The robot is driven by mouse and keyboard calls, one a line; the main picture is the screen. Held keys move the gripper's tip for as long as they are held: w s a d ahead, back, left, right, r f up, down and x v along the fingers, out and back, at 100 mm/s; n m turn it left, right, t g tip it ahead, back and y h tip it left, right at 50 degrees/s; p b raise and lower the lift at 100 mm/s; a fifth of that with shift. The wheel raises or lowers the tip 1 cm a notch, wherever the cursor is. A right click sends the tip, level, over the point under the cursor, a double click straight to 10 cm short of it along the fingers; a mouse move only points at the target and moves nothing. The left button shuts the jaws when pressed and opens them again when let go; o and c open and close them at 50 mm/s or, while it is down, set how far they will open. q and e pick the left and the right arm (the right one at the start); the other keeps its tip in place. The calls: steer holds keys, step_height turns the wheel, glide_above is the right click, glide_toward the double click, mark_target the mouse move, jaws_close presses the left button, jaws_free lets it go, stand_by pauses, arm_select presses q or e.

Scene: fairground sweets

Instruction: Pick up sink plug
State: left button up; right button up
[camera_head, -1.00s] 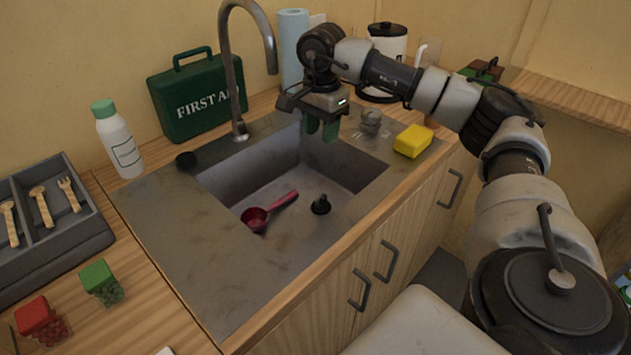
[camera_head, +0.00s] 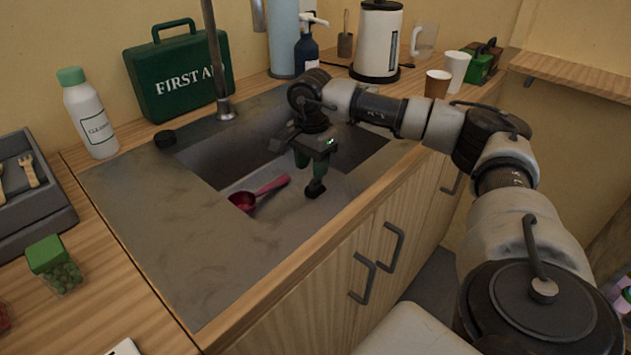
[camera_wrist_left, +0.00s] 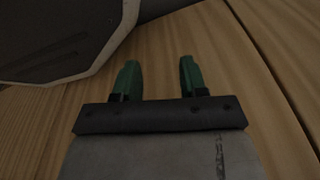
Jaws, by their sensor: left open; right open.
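The sink plug (camera_head: 316,189), a small black piece with a knob, stands on the floor of the sink basin (camera_head: 215,158). My right gripper (camera_head: 313,172) points down into the basin directly above the plug. Its green fingers are open and reach to the plug's top, partly hiding it; I cannot tell whether they touch it. My left gripper is outside the head view. In the left wrist view the left gripper (camera_wrist_left: 159,78) is open and empty, above a wooden surface.
A red scoop (camera_head: 262,194) lies in the basin left of the plug. The tap (camera_head: 219,75) rises behind the basin. A flat black disc (camera_head: 165,138) lies on the back left rim. A kettle (camera_head: 377,42) and cups (camera_head: 437,84) stand behind my right arm.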

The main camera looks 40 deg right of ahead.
mark_target(311, 181)
step_height(311, 181, down, 5)
steer(key=shift+a+r, duration=0.1)
jaws_close()
stand_by(0.3)
